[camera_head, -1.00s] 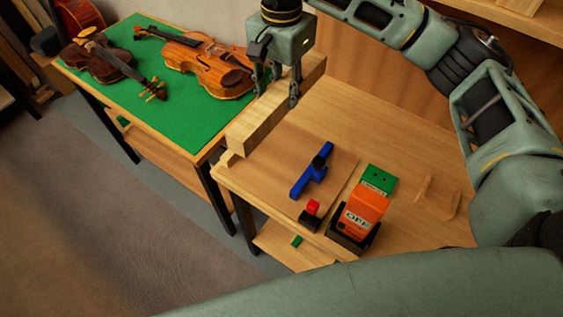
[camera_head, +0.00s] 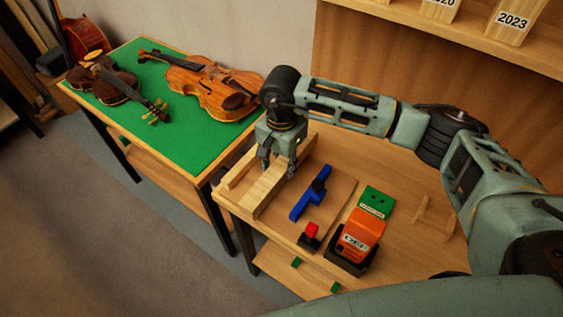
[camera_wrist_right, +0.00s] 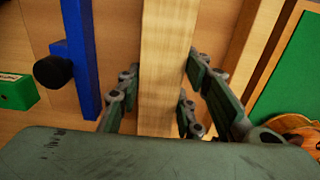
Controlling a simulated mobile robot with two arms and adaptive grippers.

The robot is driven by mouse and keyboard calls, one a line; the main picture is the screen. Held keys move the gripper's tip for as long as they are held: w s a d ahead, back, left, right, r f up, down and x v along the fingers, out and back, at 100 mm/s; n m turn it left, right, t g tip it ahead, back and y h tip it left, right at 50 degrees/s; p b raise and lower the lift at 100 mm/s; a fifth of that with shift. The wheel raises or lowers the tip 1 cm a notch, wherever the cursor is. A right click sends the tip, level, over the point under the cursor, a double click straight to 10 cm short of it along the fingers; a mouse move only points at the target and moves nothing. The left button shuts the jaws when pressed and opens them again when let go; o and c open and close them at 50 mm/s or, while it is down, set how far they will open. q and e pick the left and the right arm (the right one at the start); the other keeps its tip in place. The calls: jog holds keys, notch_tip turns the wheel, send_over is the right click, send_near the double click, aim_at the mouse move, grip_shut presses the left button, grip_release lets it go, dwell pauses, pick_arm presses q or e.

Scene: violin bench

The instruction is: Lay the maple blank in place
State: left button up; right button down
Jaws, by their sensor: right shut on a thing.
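The maple blank (camera_head: 262,193) is a long pale wooden block. My right gripper (camera_head: 278,172) is shut across it from above, near its middle. In the right wrist view the blank (camera_wrist_right: 166,60) runs between the two finger pairs of the right gripper (camera_wrist_right: 160,105). The blank is low over the near left part of the workbench, between a wooden rail (camera_head: 239,167) and a blue clamp (camera_head: 310,194), roughly parallel to both. I cannot tell whether its underside touches the bench board. My left gripper is not in view.
Violins lie on a green-topped table (camera_head: 195,150) at left. A shelf (camera_head: 420,25) with numbered blocks is at the back.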

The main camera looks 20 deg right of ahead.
jog(key=shift+f, duration=0.2)
jog(key=shift+f, duration=0.1)
jog(key=shift+f+b, duration=0.1)
jog(key=shift+b, duration=0.25)
jog(key=c, duration=1.2)
grip_release()
